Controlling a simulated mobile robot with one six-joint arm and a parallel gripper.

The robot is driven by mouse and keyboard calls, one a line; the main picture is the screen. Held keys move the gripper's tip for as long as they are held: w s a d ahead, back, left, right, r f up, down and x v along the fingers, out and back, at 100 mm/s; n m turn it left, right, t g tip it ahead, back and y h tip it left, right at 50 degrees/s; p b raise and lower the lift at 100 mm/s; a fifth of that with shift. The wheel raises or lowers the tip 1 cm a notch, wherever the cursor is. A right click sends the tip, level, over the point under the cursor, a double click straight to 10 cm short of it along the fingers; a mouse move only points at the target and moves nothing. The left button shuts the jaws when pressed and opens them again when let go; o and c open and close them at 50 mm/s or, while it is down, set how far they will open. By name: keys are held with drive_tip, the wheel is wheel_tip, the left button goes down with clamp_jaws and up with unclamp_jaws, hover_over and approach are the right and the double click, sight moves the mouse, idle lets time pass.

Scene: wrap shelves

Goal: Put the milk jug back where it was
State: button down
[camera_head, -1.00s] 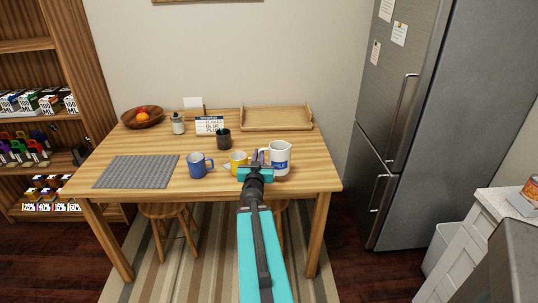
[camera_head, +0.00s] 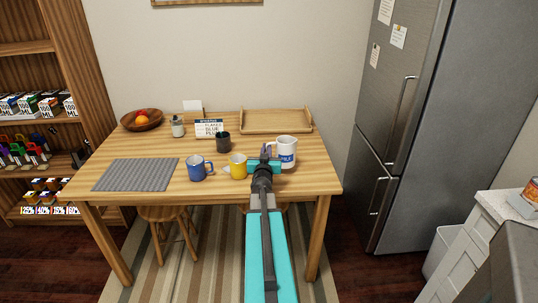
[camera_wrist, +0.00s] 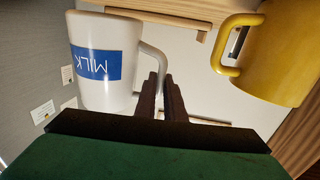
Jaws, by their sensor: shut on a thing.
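The white milk jug (camera_head: 287,149) with a blue label stands or hovers over the right part of the wooden table (camera_head: 230,184); I cannot tell if its base touches. My gripper (camera_head: 268,152) is at its left side, shut on its handle. In the wrist view the jug (camera_wrist: 92,38) shows upside down with the label "MILK", and its grey handle (camera_wrist: 152,64) runs between the fingers of my gripper (camera_wrist: 161,85). A yellow mug (camera_head: 238,167) is left of my gripper, and it also shows in the wrist view (camera_wrist: 278,55).
A blue mug (camera_head: 200,169), a black cup (camera_head: 223,141), a grey mat (camera_head: 135,174), a small sign (camera_head: 209,128), a fruit bowl (camera_head: 142,120) and a wooden tray (camera_head: 276,121) are on the table. The fridge (camera_head: 400,120) stands to the right. The table's front right corner is clear.

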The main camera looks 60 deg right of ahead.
drive_tip(key=shift+d, duration=0.1)
drive_tip(key=shift+w+d+f, duration=0.1)
drive_tip(key=shift+d+f, duration=0.2)
drive_tip(key=shift+f, duration=0.6)
drive_tip(key=shift+w+d+f, duration=0.1)
drive_tip(key=shift+d+f, duration=0.15)
drive_tip(key=shift+f, duration=0.6)
drive_tip(key=shift+f+b, duration=0.15)
drive_tip(key=shift+b, duration=0.15)
drive_tip(key=c, duration=1.8)
unclamp_jaws()
drive_tip(key=shift+c, duration=0.2)
